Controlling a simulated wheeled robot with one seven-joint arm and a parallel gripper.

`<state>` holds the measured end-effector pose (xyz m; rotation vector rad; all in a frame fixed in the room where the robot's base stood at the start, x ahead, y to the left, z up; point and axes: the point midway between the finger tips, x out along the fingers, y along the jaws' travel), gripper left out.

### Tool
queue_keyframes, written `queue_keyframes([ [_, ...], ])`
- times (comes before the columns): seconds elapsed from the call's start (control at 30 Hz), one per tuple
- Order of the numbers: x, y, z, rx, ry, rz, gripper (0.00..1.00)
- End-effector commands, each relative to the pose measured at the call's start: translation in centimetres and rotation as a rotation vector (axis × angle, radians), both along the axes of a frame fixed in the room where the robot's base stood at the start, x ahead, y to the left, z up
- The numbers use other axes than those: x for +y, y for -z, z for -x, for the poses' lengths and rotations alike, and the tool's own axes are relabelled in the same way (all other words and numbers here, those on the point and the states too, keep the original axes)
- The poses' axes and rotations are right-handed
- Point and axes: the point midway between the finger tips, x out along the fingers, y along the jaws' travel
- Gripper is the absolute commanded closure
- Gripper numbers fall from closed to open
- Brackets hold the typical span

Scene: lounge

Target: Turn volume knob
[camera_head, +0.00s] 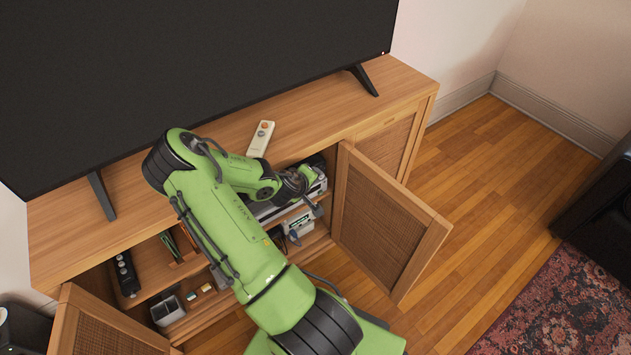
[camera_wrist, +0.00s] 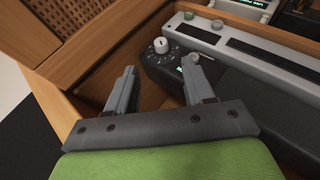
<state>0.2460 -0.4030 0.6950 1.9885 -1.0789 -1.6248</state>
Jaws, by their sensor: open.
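A dark audio device (camera_wrist: 158,58) sits inside the cabinet and carries a pale round knob (camera_wrist: 161,45) with small dots around it. A second, greyer knob (camera_wrist: 193,58) is to its right, close to the right fingertip. I cannot tell which one is the volume knob. My gripper (camera_wrist: 160,72) is open, with nothing between its fingers, and its fingertips point toward the device front. In the head view my gripper (camera_head: 303,184) reaches into the cabinet's right part, and the knobs are hidden there.
The wooden cabinet (camera_head: 405,75) holds a large TV (camera_head: 200,70) and a pale remote (camera_head: 261,138) on top. An open woven door (camera_head: 385,225) stands right of my arm, another open door (camera_head: 105,325) at lower left. Silver equipment (camera_head: 270,209) shares the shelf.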

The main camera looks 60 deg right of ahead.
Motion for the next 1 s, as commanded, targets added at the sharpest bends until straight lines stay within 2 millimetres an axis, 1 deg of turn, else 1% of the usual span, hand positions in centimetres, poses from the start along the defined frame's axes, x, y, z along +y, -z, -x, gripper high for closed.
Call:
queue_keyframes([
  [0.03,-1.0,1.3,0.0,0.002,0.001,0.001,0.47],
  [0.2,-4.2,4.2,-0.2,0.002,-0.001,0.001,0.47],
  [0.3,-5.6,5.5,-0.4,0.002,-0.003,0.000,0.47],
  [0.4,-6.6,6.3,-0.5,0.001,-0.002,-0.001,0.47],
  [0.5,-7.0,6.5,-0.6,0.000,-0.004,0.001,0.47],
  [0.73,-7.0,6.4,-0.6,-0.001,-0.004,0.000,0.47],
  [1.0,-7.0,6.4,-0.6,-0.001,-0.004,0.000,0.89],
])
